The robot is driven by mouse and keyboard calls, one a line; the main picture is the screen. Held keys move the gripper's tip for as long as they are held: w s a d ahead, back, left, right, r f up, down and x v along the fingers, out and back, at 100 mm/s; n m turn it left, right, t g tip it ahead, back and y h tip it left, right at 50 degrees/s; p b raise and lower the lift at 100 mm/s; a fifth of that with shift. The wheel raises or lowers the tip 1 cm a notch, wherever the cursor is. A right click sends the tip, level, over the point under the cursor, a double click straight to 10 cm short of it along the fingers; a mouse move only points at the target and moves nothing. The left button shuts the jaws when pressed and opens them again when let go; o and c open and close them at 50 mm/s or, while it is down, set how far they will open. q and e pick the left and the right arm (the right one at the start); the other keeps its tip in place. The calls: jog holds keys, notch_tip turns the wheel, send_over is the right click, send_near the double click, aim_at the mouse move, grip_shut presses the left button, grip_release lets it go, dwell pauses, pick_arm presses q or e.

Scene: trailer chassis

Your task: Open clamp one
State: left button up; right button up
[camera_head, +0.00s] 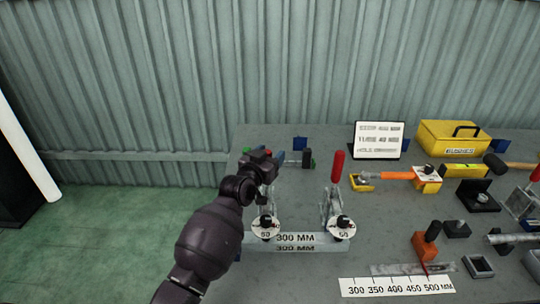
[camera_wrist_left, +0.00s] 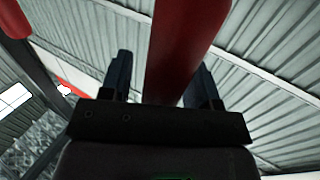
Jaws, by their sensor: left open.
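Two toggle clamps stand side by side on the grey bench. The right clamp (camera_head: 333,205) has an upright red handle (camera_head: 338,167). The left clamp (camera_head: 265,207) is mostly behind my left gripper (camera_head: 262,162), and only a little red shows at the gripper. I cannot read which clamp is number one. In the left wrist view a thick red handle (camera_wrist_left: 180,50) stands between the two fingers of my left gripper (camera_wrist_left: 163,68), with a gap showing on at least one side. The gripper is open around it. My right gripper is out of view.
A bar marked 300 MM (camera_head: 297,240) lies in front of the clamps. A white ruler (camera_head: 396,285) lies near the front. A white sign (camera_head: 378,140), a yellow toolbox (camera_head: 453,137) and several tools crowd the right. Green floor (camera_head: 110,245) is clear at left.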

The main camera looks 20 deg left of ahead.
pick_arm(q)
jog(key=shift+c, duration=0.2)
jog(key=c, duration=1)
grip_shut()
jog(key=shift+w+a+r+p, duration=0.15)
jog(key=shift+w+p, duration=0.15)
jog(key=shift+p, duration=0.15)
jog(key=w+a+f+n+g+b, duration=0.1)
jog(key=w+a+f+n+g, duration=0.2)
jog(key=w+f+g, duration=0.5)
jog(key=w+g, duration=0.1)
jog(key=w, duration=0.2)
jog(key=shift+f+n+g, duration=0.2)
jog(key=shift+n+g, duration=0.2)
